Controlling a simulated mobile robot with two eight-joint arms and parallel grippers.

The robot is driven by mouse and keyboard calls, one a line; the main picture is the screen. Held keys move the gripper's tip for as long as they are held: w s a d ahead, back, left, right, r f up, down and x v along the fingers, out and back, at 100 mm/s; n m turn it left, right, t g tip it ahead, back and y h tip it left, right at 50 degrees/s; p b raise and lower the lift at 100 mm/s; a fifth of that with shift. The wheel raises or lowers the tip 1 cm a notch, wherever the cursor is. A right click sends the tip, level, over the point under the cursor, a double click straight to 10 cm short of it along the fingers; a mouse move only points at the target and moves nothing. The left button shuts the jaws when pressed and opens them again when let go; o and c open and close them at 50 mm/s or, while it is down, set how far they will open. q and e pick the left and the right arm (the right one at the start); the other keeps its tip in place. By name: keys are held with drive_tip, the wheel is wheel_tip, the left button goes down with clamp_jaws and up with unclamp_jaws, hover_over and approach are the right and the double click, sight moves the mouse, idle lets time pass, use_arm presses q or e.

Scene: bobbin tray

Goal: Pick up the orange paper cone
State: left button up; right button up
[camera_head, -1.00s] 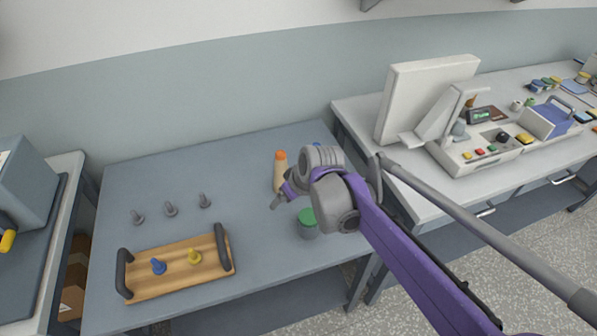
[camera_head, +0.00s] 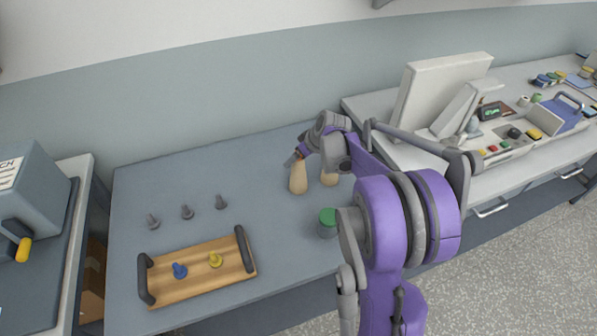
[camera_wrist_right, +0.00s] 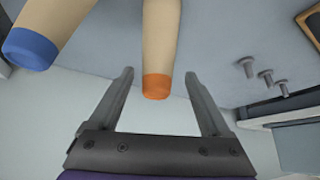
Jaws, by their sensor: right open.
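The orange paper cone is tan with an orange tip (camera_wrist_right: 156,87). In the head view its tan body (camera_head: 298,181) stands on the blue-grey table, and my right gripper hides its tip. My right gripper (camera_head: 297,158) is at the cone's top. In the right wrist view the open right gripper (camera_wrist_right: 160,88) has one finger on each side of the orange tip, with gaps showing. A second tan cone with a blue tip (camera_wrist_right: 30,48) stands close by; in the head view its body (camera_head: 329,179) is partly behind my arm. My left gripper is not in view.
A wooden tray (camera_head: 200,283) with dark handles holds a blue and a yellow piece. Three grey pegs (camera_head: 187,212) stand behind it. A green-lidded pot (camera_head: 327,222) stands in front of the cones. A white bench with equipment is at the right.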

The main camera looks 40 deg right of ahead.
drive_tip(key=x, duration=0.4)
drive_tip(key=shift+d, duration=0.25)
clamp_jaws()
